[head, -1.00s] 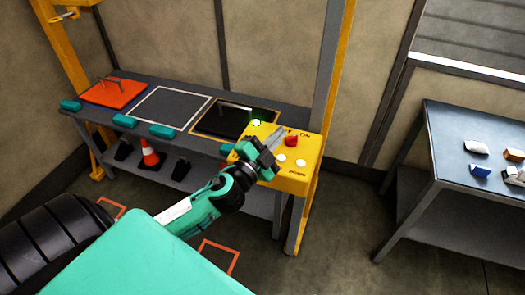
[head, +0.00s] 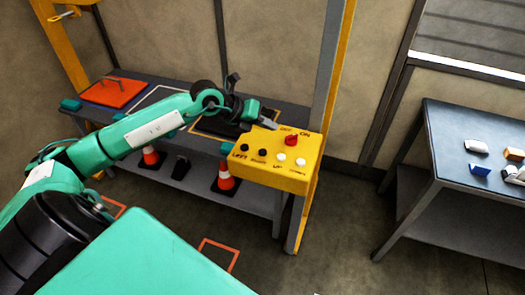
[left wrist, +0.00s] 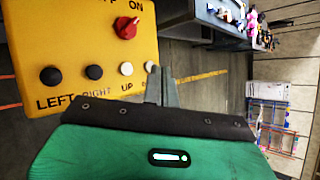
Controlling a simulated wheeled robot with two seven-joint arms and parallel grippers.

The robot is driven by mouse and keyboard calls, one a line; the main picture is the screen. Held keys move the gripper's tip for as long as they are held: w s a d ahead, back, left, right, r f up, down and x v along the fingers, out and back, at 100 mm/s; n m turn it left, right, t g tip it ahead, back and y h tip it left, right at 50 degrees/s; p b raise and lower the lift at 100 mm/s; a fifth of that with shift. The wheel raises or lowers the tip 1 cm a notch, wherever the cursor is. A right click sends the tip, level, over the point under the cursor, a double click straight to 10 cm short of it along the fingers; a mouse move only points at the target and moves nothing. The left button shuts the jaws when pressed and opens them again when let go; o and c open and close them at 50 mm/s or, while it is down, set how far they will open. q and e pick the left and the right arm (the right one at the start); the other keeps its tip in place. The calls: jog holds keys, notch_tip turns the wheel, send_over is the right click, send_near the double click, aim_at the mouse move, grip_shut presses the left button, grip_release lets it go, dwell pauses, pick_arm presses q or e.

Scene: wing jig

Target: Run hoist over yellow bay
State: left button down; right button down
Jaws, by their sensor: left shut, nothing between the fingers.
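The yellow control box (head: 275,175) stands at the bench's right end, with black LEFT and RIGHT buttons, white UP and DOWN buttons and a red OFF/ON knob (head: 291,140). My left gripper (head: 270,124) is shut and empty above the box's back left edge, apart from the knob. In the left wrist view its fingers (left wrist: 161,86) partly cover the DOWN button area; the red knob (left wrist: 126,27) appears turned toward ON. A yellowish-outlined dark bay (head: 205,130) is partly hidden behind my arm. A yellow hoist part (head: 66,16) shows top left. My right gripper is not in view.
An orange plate with a handle (head: 113,93) lies on the bench's left end. A white-outlined bay (head: 155,95) is in the middle. Yellow and grey posts rise beside the box. Orange cones (head: 225,178) stand on the lower shelf. Another table (head: 470,135) is at right.

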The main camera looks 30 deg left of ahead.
aim_at(259, 152)
pick_arm(q)
jog(key=a, duration=0.1)
jog(key=a+y, duration=0.1)
jog(key=a, duration=0.1)
jog(key=shift+w+a+f+y, duration=0.1)
jog(key=shift+w+a+y, duration=0.05)
jog(key=shift+y, duration=0.15)
jog(key=shift+f, duration=0.1)
notch_tip(259, 152, down, 8)
jog(key=b, duration=0.4)
jog(key=shift+f+b, duration=0.3)
dwell(0.3)
dwell(1.1)
